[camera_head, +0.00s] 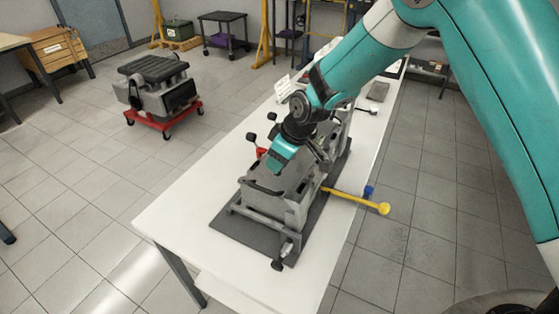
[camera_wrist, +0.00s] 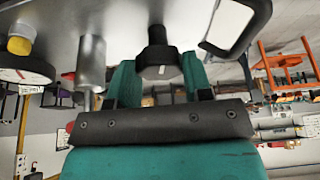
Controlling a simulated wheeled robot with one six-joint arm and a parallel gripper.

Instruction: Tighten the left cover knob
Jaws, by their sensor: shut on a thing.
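A black knob (camera_wrist: 157,58) with a white mark sits between the two teal fingers of my gripper (camera_wrist: 157,80) in the wrist view. My gripper is shut on it, and the knob stands against a pale grey metal surface (camera_wrist: 125,22). In the head view my gripper (camera_head: 280,163) reaches down onto the top of the grey engine block (camera_head: 290,205) and hides the held knob there. I cannot tell from the pictures whether this is the left cover knob.
The engine stands on a dark mat (camera_head: 234,233) on a white table (camera_head: 175,215). A yellow-ended rod (camera_head: 355,199) sticks out to the right. Black-tipped levers (camera_head: 251,137) rise at the left. In the wrist view a round gauge (camera_wrist: 20,68) and a metal cylinder (camera_wrist: 91,62) lie left of the knob.

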